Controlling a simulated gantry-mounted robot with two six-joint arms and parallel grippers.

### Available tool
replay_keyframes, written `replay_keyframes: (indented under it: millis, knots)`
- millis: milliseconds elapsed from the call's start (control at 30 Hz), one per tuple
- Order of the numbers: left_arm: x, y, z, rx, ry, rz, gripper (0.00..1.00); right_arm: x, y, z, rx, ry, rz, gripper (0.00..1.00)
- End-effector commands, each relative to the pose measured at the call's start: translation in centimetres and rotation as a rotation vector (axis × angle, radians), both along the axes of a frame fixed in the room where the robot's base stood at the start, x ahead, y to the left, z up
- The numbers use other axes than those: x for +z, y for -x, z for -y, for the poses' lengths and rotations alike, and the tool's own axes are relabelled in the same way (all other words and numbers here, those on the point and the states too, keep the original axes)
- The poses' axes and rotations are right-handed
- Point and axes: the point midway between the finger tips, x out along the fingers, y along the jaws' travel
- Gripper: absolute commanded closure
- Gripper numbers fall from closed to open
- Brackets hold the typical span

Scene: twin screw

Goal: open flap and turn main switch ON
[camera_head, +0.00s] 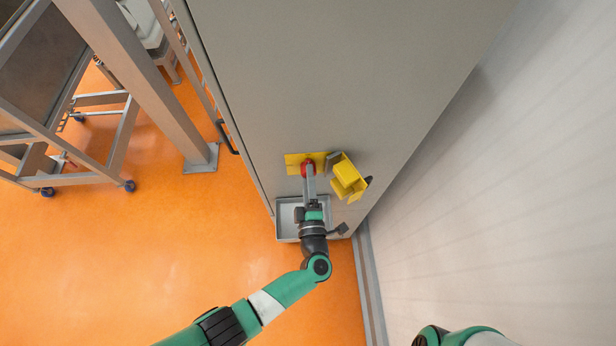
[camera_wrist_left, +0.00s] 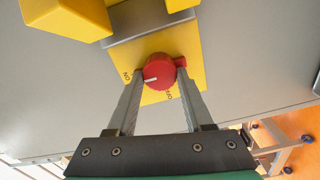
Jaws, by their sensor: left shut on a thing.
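The main switch is a red round knob (camera_head: 308,168) on a yellow plate (camera_head: 292,159) on the grey cabinet front. The yellow flap (camera_head: 348,175) stands open, swung to the right of the plate. My left gripper (camera_head: 308,172) is at the knob. In the left wrist view my left gripper (camera_wrist_left: 160,80) has its two fingers on either side of the red knob (camera_wrist_left: 158,71), shut on it. The knob's white mark points left, towards a label that appears to read ON. Another label, partly hidden by the right finger, is at right. My right gripper is out of view.
The tall grey cabinet (camera_head: 330,70) fills the middle. A small grey tray (camera_head: 288,228) sits low on its front, below the switch. A pale wall (camera_head: 520,170) is close at right. A metal rack (camera_head: 60,160) stands left on the open orange floor (camera_head: 130,250).

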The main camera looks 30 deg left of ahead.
Motion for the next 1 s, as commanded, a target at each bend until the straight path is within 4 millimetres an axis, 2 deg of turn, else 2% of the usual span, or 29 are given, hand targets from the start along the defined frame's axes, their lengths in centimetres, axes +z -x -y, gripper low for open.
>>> replay_keyframes:
  millis: [133,167,300,333,667,767,1000]
  knots:
    - [0.1,0.0,0.0,0.0,-0.003,0.001,1.0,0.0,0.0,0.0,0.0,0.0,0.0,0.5]
    - [0.1,0.0,0.0,0.0,-0.003,0.001,0.47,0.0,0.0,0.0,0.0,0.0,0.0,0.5]
    - [0.0,0.0,0.0,0.0,-0.001,0.0,0.22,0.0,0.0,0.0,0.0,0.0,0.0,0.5]
    - [0.0,0.0,0.0,0.0,-0.001,0.0,0.19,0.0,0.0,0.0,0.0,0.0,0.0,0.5]
    - [0.0,0.3,0.2,-0.002,-0.001,0.0,0.19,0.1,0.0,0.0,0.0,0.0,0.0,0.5]
    - [0.1,1.3,0.9,-0.004,0.0,0.0,0.19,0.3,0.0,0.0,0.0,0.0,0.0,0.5]
    - [0.0,6.1,3.8,-0.007,-0.001,0.001,0.19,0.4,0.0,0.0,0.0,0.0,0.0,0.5]
